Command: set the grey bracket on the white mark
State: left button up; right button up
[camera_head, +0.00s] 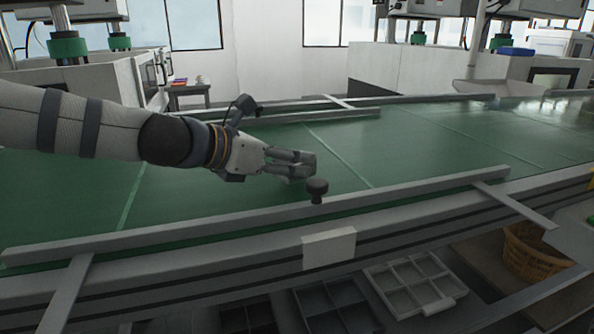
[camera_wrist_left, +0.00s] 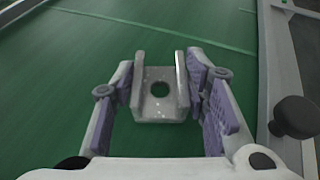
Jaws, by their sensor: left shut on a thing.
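The grey bracket (camera_wrist_left: 158,107) is a U-shaped piece with two upright walls and a round hole in its base. It sits between the purple-padded fingers of my left gripper (camera_wrist_left: 164,98) in the left wrist view. In the head view my left gripper (camera_head: 303,163) is low over the green belt, shut on the bracket, which the fingers mostly hide there. I cannot tell whether the bracket touches the belt. I cannot make out a distinct white mark in either view; only thin pale lines cross the belt. My right gripper is not in view.
The green conveyor belt (camera_head: 440,140) has free room to the right. A black knob (camera_head: 317,187) stands by the near rail (camera_head: 400,191), close to my left gripper; it also shows in the left wrist view (camera_wrist_left: 296,117). Grey trays (camera_head: 408,286) and a basket (camera_head: 533,255) are below.

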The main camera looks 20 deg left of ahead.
pick_arm(q)
jog(key=shift+s+f, duration=0.4)
jog(key=shift+f, duration=0.05)
jog(key=shift+w, duration=0.1)
jog(key=shift+w+f, duration=0.1)
jog(key=shift+w, duration=0.05)
jog(key=o, duration=0.8)
jog(key=shift+f, duration=0.1)
jog(key=o, duration=0.4)
jog(key=shift+o, duration=0.2)
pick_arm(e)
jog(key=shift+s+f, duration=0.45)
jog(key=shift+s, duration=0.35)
